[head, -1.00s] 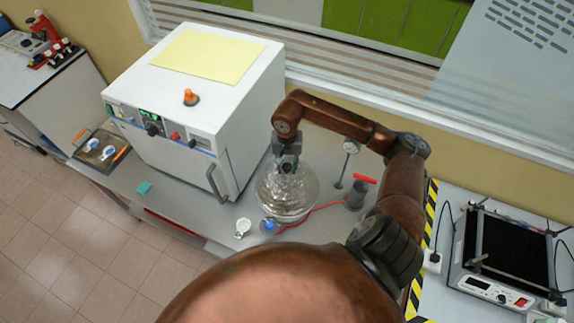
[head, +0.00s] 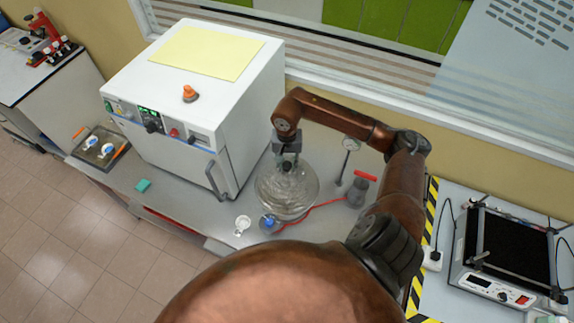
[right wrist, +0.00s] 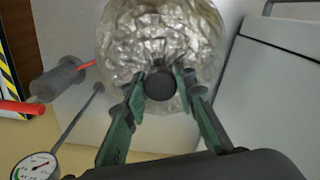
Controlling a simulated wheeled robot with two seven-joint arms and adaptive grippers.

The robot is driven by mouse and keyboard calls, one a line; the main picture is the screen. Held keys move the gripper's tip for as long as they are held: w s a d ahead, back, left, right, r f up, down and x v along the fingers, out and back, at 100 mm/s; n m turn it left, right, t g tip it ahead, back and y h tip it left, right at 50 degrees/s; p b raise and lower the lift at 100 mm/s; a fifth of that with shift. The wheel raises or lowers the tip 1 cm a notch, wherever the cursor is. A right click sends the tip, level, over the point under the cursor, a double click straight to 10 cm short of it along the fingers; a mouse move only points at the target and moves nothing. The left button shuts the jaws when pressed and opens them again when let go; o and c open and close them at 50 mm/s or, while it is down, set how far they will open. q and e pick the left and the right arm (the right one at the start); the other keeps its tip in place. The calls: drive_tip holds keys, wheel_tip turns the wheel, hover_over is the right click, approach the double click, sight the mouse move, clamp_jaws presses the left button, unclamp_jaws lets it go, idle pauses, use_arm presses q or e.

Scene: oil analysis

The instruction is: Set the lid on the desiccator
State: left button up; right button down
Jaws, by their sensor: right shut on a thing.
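The clear glass desiccator (head: 288,208) stands on the grey bench, right of the white oven. Its glass lid (head: 292,184) is over the bowl. I cannot tell from the glare whether the rims touch all round. My right gripper (head: 287,164) is above the lid, pointing down. In the right wrist view its two green-edged fingers (right wrist: 158,84) are closed on either side of the lid's dark knob (right wrist: 160,84). The crinkled-looking glass of the lid (right wrist: 150,42) shows beyond the knob. My left gripper is not in view.
The white oven (head: 233,125) stands close on the left. A blue valve (head: 269,223) with a red hose (head: 312,212) is in front of the desiccator. A gauge on a stand (head: 351,144) and a grey pump with red handle (head: 357,192) are on the right.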

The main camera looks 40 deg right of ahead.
drive_tip(key=shift+f, duration=0.1)
drive_tip(key=c, duration=1.5)
unclamp_jaws()
